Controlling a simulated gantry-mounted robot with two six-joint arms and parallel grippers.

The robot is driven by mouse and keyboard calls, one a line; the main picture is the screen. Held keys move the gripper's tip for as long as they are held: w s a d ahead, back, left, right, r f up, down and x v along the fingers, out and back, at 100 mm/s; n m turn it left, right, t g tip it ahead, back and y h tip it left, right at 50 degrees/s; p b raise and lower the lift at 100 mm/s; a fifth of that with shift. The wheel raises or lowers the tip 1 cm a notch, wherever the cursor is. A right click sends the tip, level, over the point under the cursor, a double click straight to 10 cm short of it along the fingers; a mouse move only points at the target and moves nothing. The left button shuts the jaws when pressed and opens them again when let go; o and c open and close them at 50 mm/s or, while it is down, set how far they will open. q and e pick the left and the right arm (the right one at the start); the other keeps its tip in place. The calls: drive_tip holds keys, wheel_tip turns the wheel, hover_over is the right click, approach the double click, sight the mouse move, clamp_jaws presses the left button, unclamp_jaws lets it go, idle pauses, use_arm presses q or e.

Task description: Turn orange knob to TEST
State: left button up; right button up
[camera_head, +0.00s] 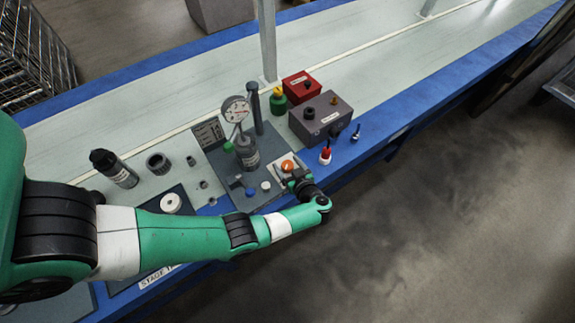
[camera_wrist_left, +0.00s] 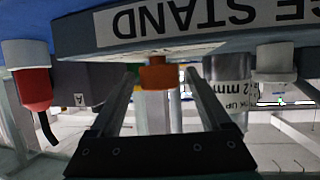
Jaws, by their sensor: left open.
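In the left wrist view the orange knob (camera_wrist_left: 158,74) shows between the tips of my two fingers. My left gripper (camera_head: 291,175) is at the knob from the front right. Its fingers are open, with a visible gap on each side of the knob in the left wrist view. The lettering around the knob is too small or hidden, so I cannot tell its setting. My right gripper is not in view.
A dial gauge (camera_head: 236,109) and a grey cylinder (camera_head: 247,153) stand behind the knob. A blue knob (camera_head: 252,192) and a white knob (camera_head: 265,186) are to its left. A red-and-white part (camera_head: 325,154) and a grey box (camera_head: 321,117) are to the right.

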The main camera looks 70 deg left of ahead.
use_arm(q)
clamp_jaws()
drive_tip(key=shift+f+n+g+b, duration=0.2)
drive_tip(key=shift+n+g+b, duration=0.35)
drive_tip(key=shift+b, duration=0.3)
drive_tip(key=n+g+b, duration=0.1)
drive_tip(key=g+b, duration=0.1)
drive_tip(key=b, duration=0.1)
drive_tip(key=n+g+h+b, duration=0.1)
drive_tip(key=n+g+b, duration=0.1)
drive_tip(key=b, duration=0.2)
drive_tip(key=shift+f, duration=0.2)
drive_tip(key=shift+r+n+g+h+b, duration=0.25)
drive_tip(key=shift+n+g+b, duration=0.3)
drive_tip(key=shift+b, duration=0.3)
drive_tip(key=shift+r+n+g+h+b, duration=0.15)
drive_tip(key=shift+n+g+h+b, duration=0.3)
drive_tip(key=shift+b, duration=0.35)
unclamp_jaws()
drive_tip(key=shift+s, duration=0.1)
